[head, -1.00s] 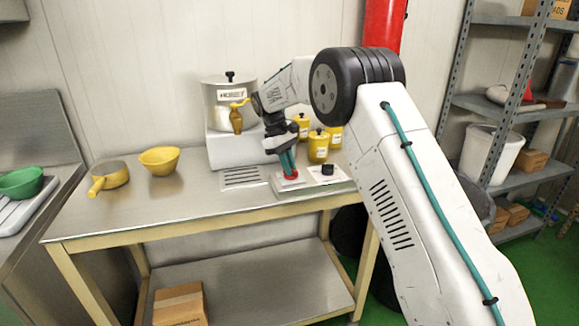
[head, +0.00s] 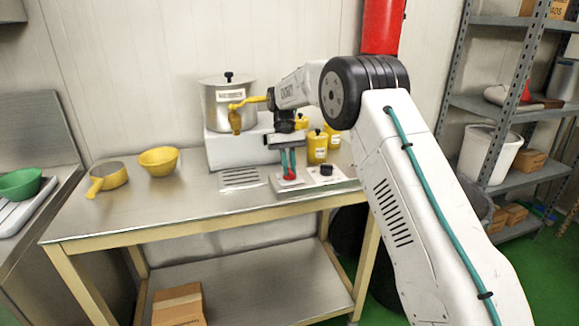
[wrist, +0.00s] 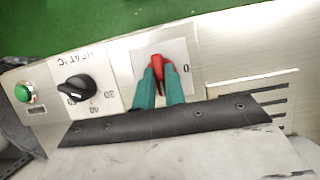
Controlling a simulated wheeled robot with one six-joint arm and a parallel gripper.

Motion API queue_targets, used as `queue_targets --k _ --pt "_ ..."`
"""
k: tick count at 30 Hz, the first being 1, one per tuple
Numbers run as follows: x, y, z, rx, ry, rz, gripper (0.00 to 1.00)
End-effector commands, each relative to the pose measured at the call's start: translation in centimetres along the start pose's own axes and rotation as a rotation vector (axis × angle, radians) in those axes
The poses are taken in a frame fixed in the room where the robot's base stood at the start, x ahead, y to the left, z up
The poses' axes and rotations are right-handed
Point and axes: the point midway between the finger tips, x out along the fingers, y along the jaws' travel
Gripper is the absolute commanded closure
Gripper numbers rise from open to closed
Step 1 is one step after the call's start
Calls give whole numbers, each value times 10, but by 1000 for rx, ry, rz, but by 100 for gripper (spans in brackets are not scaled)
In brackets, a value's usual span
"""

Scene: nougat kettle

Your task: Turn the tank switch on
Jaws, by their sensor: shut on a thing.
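The tank switch (wrist: 158,64) is a red lever on a pale square plate with a "0" mark, set in the metal control panel. My gripper (wrist: 160,86) has teal fingers that are shut on the red switch, one finger on each side. In the head view my gripper (head: 288,174) points down at the panel (head: 312,186) at the front right of the table, with the red switch between its fingertips. The lower part of the lever is hidden by the fingers.
A black temperature knob (wrist: 76,88) sits beside the switch, with a green button (wrist: 22,93) beyond it. Yellow jars (head: 317,146) stand close by. A yellow bowl (head: 158,160) and pan (head: 107,177) are further left.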

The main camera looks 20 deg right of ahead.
Motion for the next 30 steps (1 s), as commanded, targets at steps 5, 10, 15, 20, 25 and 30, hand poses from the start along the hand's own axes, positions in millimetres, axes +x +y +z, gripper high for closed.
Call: queue_targets --k 5,10,15,20,25,30 --pt "0 0 0 13 2 -6 100" --pt "0 0 0 15 2 -6 100" --pt "0 0 0 14 2 -6 85" --pt "0 0 0 14 1 -6 66" --pt "0 0 0 13 1 -6 66" --pt "-14 0 -1 13 4 -6 66"
